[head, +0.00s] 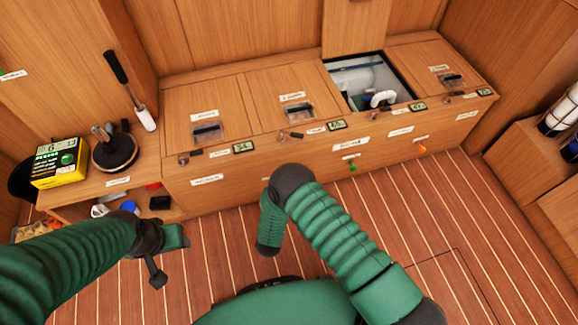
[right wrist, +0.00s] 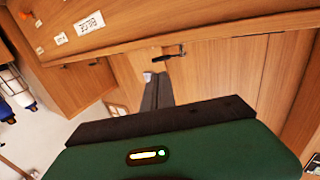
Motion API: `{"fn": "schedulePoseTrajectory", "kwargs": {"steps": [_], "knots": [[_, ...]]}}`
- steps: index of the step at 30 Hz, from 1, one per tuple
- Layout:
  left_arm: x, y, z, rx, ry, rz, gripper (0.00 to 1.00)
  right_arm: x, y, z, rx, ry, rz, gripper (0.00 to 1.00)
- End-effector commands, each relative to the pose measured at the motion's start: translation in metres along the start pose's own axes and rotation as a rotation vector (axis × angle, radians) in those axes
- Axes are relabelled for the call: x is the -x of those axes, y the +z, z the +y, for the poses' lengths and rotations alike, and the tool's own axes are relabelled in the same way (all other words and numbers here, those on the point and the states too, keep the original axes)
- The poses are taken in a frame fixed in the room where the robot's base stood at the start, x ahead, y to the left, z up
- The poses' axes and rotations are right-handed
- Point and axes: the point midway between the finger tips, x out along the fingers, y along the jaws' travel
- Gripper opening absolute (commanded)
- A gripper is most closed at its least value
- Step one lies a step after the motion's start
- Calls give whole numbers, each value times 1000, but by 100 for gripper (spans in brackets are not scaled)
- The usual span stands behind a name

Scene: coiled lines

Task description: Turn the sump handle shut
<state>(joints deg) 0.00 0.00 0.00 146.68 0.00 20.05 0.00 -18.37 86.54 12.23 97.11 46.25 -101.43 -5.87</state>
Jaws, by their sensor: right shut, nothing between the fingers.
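I cannot tell for certain which handle is the sump handle, as most labels are too small to read. In the right wrist view a small dark handle (right wrist: 174,52) sits on the wood just beyond the fingertips of my right gripper (right wrist: 156,76). That gripper's fingers are together and empty. A label there seems to read "BILGE" (right wrist: 90,23). In the head view a green handle (head: 352,165) and an orange handle (head: 421,149) are on the bench front. My left gripper (head: 168,258) is low at the left, away from the bench front; its jaw opening is unclear.
The bench (head: 330,148) has several lidded compartments, one open hatch (head: 340,78) with white fittings inside. At the left are a yellow box (head: 60,163), a dark round-based object (head: 115,150) and a black-handled tool (head: 117,68). The striped floor (head: 480,235) is clear at the right.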

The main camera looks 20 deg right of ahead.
Motion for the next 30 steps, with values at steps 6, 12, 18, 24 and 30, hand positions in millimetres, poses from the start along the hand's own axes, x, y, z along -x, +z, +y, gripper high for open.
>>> {"fn": "schedulePoseTrajectory", "kwargs": {"steps": [6,12,18,24,30], "knots": [[-25,6,0,0,0,0,49,-50,5,1,-3,2,3,0],[-45,11,0,0,0,0,49,-91,5,1,-2,2,2,0],[-54,13,0,0,0,0,49,-113,2,0,-1,1,0,0],[-53,12,0,0,0,0,49,-116,0,0,0,-1,-1,0],[-52,12,0,0,0,0,49,-116,0,0,0,-2,-1,0]]}}
